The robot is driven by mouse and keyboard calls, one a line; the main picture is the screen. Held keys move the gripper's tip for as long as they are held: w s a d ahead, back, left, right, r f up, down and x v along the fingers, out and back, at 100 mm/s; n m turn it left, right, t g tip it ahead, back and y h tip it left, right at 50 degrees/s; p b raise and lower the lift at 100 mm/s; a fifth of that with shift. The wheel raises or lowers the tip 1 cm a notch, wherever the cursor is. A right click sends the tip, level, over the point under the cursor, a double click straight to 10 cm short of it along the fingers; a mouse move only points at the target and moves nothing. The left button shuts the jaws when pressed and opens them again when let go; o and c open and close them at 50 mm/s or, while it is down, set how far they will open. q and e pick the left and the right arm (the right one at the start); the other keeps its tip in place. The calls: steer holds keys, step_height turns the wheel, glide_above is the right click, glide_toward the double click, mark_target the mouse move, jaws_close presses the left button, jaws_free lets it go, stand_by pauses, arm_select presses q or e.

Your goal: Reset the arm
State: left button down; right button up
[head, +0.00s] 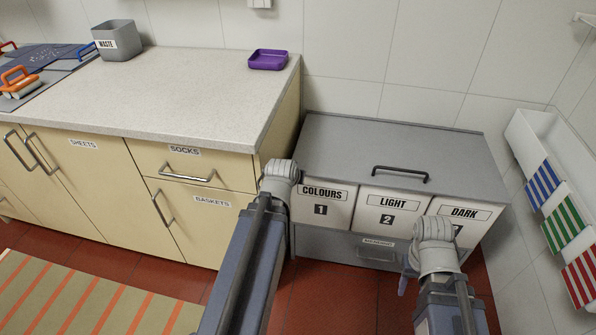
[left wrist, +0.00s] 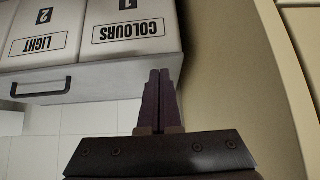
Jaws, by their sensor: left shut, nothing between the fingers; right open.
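My left arm (head: 245,260) reaches up toward the front left corner of the grey sorting cabinet; its gripper is hidden behind the arm in the head view. In the left wrist view my left gripper (left wrist: 159,78) has its two dark fingers together with nothing between them, in front of the COLOURS bin. My right arm (head: 440,262) stands before the right side of the cabinet. Only a small part of my right gripper (head: 406,279) shows beside its wrist, open, with no object visible in it.
The cabinet (head: 325,140) has a closed handled lid and bins marked COLOURS (head: 315,217), LIGHT (head: 376,222) and DARK (head: 462,212). A counter (head: 200,85) at left bears a grey waste bin (head: 127,48) and purple tray (head: 267,60). A white wall rack (head: 535,150) stands at right.

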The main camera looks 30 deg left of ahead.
arm_select(q)
steer(key=s+d+r+m+g+h+p, duration=0.1)
steer(key=d+r+p, duration=0.25)
steer(key=d, duration=0.25)
steer(key=s+d+r+m+g+p, duration=0.2)
steer(key=d+p, duration=0.3)
steer(key=d, duration=0.1)
steer(key=s+d+r+m+g+h+p, duration=0.1)
steer(key=d+r+p, duration=0.25)
steer(key=d, duration=0.25)
steer(key=s+d+r+m+g+p, duration=0.3)
steer(key=s+d+r+p, duration=0.3)
steer(key=s+d+p, duration=0.3)
steer(key=shift+s+d+r+g+y, duration=0.15)
steer(key=shift+s+d+g+y, duration=0.15)
steer(key=shift+s+d+g, duration=0.65)
steer(key=shift+w+d+t, duration=0.1)
steer(key=shift+w+t, duration=0.05)
steer(key=shift+t, duration=0.1)
